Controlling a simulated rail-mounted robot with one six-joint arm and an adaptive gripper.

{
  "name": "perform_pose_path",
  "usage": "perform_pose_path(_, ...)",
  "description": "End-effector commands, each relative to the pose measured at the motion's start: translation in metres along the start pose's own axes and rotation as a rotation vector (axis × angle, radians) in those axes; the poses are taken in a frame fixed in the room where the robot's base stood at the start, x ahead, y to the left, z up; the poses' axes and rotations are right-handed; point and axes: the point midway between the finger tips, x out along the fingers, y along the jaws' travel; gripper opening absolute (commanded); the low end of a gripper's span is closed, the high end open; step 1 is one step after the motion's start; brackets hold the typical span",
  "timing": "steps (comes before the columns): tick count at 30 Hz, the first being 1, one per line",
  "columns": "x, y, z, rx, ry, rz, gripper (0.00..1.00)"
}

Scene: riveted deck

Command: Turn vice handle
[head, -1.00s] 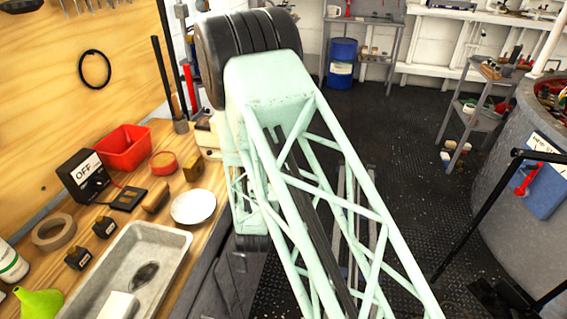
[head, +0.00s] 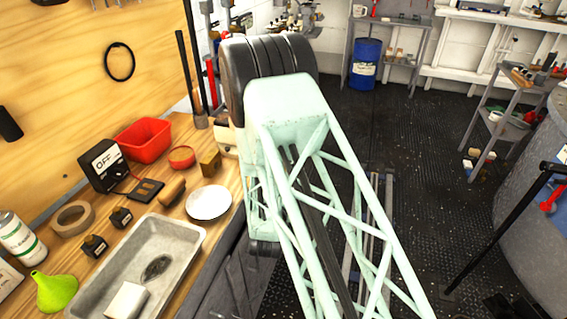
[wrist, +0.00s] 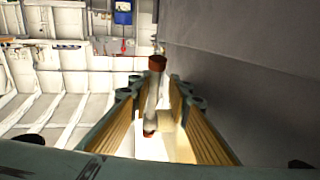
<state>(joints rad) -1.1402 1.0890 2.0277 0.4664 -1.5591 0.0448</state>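In the wrist view, a pale bar with reddish-brown ends (wrist: 152,96), which looks like the vice handle, lies lengthwise between the two fingers of my gripper (wrist: 154,84). The fingers are dark green with yellowish ribbed inner faces. They stand apart, with a visible gap beside the bar, and I cannot see a clear grip on it. The vice body is not clearly seen. In the head view, my own arm covers the middle, and the gripper and handle are hidden.
A blue drum (head: 366,64) stands at the back. A grey round tank (head: 535,200) is at right. Dark floor between is mostly clear.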

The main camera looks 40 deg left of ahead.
Motion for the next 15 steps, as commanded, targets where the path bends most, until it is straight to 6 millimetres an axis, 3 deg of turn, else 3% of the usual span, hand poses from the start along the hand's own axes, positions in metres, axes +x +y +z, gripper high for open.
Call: perform_pose_path(15,-0.0011,0.0018,0.0019,-0.002,-0.003,0.002,0.14)
